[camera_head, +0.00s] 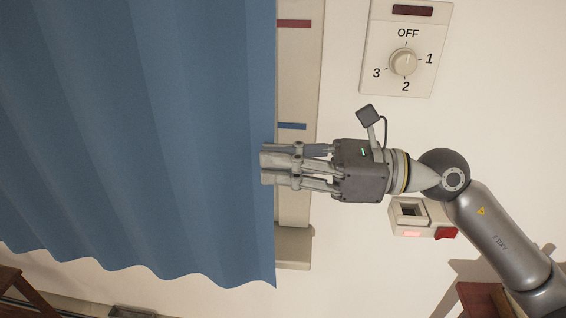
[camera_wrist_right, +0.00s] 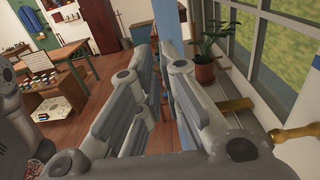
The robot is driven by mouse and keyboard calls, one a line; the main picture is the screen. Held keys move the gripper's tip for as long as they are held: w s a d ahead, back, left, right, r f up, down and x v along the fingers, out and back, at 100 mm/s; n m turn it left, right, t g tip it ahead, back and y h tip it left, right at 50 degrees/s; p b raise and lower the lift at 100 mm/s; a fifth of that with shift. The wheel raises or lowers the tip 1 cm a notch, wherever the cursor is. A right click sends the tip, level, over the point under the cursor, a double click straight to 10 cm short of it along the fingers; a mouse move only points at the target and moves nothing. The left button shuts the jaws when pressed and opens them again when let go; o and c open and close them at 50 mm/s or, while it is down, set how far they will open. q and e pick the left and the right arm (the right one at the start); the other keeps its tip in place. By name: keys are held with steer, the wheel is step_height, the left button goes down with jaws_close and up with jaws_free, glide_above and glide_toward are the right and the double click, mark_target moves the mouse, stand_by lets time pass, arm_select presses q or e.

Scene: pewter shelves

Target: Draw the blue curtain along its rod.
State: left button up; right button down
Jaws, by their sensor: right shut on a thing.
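The blue curtain (camera_head: 130,130) hangs in folds over the left half of the head view, its wavy hem low in the picture. My right gripper (camera_head: 266,164) comes in from the right and is shut on the curtain's right edge, about midway up the picture. In the right wrist view the curtain is a narrow blue strip (camera_wrist_right: 174,62) between the fingers. The rod and the curtain's top are out of view. My left gripper is not in view.
A wall plate with a dial (camera_head: 403,62) and a small box with a red button (camera_head: 446,233) sit on the wall right of the curtain. The right wrist view shows a potted plant (camera_wrist_right: 206,50) by a window and a table (camera_wrist_right: 72,55).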

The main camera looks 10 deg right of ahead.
steer(key=c, duration=1.9)
jaws_free()
steer(key=shift+c, duration=0.2)
steer(key=o, duration=0.3)
steer(key=shift+d, duration=0.3)
steer(key=shift+o, duration=0.2)
steer(key=shift+a, duration=0.1)
steer(key=v, duration=1.2)
